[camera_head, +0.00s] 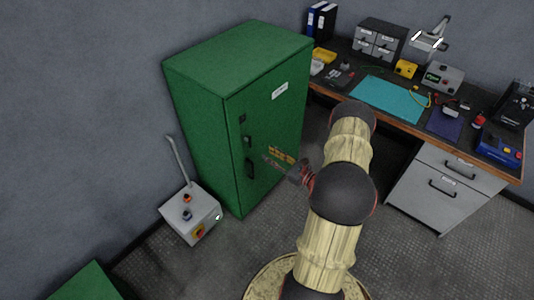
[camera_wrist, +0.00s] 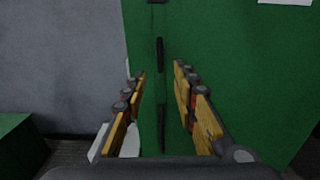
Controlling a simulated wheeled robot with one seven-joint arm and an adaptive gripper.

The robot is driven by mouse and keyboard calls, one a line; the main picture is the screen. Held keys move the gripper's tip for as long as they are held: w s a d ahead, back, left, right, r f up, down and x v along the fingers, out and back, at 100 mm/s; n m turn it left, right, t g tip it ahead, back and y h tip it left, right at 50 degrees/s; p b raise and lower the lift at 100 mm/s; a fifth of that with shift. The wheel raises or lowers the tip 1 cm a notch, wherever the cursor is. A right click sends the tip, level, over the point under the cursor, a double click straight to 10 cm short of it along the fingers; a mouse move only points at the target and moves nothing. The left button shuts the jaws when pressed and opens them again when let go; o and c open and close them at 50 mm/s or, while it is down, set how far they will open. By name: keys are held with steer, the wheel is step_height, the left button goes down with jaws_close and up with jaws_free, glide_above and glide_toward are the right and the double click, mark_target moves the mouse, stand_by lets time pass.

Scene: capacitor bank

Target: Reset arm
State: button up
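My gripper (camera_wrist: 160,95) is open in the wrist view, its two yellow-padded fingers apart with nothing between them. Beyond it stands the green cabinet (camera_head: 191,108), its door (camera_wrist: 250,90) shut as far as I can see. A dark handle (camera_wrist: 159,55) on the door shows between the fingers. In the head view my gripper (camera_head: 275,160) is small and partly hidden by my own arm, in front of the cabinet door near its handle (camera_head: 249,164). I cannot tell from these views whether it touches the door.
A grey control box (camera_head: 193,219) with knobs stands left of the cabinet. A workbench (camera_head: 420,130) with a teal mat (camera_head: 387,98), instruments and a drawer unit (camera_head: 445,190) stands at the right. Another green box (camera_head: 92,284) is at lower left. Floor between cabinet and bench is partly clear.

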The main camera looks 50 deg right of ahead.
stand_by(0.5)
steer(key=s+a+f+n+g+y, duration=0.2)
steer(key=a+y, duration=0.1)
steer(key=a, duration=0.2)
steer(key=s+a+f+n+g+y, duration=0.2)
steer(key=a, duration=0.4)
steer(key=s+a+r+n+g+y, duration=0.4)
steer(key=s+a+r+n+g, duration=0.2)
steer(key=a+r+n+g, duration=0.35)
steer(key=s+a+r+n+g+h, duration=0.2)
steer(key=s+a+r+n+h, duration=0.15)
steer(key=r+n, duration=0.35)
steer(key=s+a+r+n+g+h, duration=0.25)
steer(key=s+r+n+h, duration=0.2)
steer(key=r+n, duration=0.35)
steer(key=a+r+n+t+h, duration=0.2)
steer(key=a+r+n+t, duration=0.3)
steer(key=a+r, duration=0.6)
step_height(320, 180, up, 4)
steer(key=shift+s+f+n+t+p, duration=0.1)
steer(key=shift+s+n+t+p, duration=0.25)
steer(key=shift+n, duration=0.4)
